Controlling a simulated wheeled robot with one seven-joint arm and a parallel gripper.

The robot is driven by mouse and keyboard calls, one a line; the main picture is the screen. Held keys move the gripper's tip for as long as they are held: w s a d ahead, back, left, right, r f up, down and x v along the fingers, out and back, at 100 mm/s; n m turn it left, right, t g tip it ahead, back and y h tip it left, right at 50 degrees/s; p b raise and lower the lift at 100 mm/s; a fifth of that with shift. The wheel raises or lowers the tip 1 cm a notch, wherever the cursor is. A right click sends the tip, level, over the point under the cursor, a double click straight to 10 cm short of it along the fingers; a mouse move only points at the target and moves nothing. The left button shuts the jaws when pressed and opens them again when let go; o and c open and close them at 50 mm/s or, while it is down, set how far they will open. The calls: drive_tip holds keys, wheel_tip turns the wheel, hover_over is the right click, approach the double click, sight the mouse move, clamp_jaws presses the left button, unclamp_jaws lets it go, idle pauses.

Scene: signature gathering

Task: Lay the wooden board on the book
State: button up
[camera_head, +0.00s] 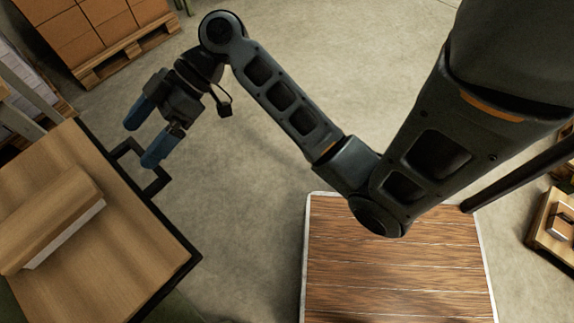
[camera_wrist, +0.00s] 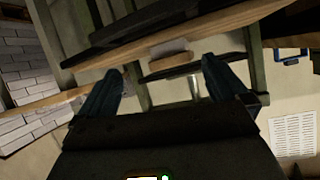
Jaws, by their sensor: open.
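A wood-coloured slab (camera_head: 48,218) with a white side face lies near the left edge of the head view, on a wood-topped table (camera_head: 130,265). I cannot tell whether it is the wooden board, the book, or one upon the other. In the wrist view a small wood-coloured piece (camera_wrist: 170,62) shows between and beyond the fingers; its identity is unclear. My gripper (camera_head: 142,143) is open and empty, with blue fingers apart, just off the table's far right corner. It shows in the wrist view (camera_wrist: 163,85) with nothing between the fingertips.
A black handle frame (camera_head: 160,184) juts from the table's right side, close to my gripper. A plank-topped surface (camera_head: 390,270) with a pale rim is bare at lower centre-right. Stacked cartons (camera_head: 95,35) stand on a pallet at top left. Open floor (camera_head: 235,220) lies between.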

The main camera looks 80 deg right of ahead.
drive_tip(key=s+a+f+m+t+h, duration=0.25)
drive_tip(key=s+f+m+h, duration=0.65)
drive_tip(key=s, duration=0.5)
drive_tip(key=s+a+r+n+t, duration=0.1)
drive_tip(key=s+a+r+t, duration=0.2)
drive_tip(key=s+r, duration=0.9)
drive_tip(key=shift+s+a+n, duration=0.15)
drive_tip(key=shift+a+n, duration=0.15)
drive_tip(key=shift+a, duration=0.6)
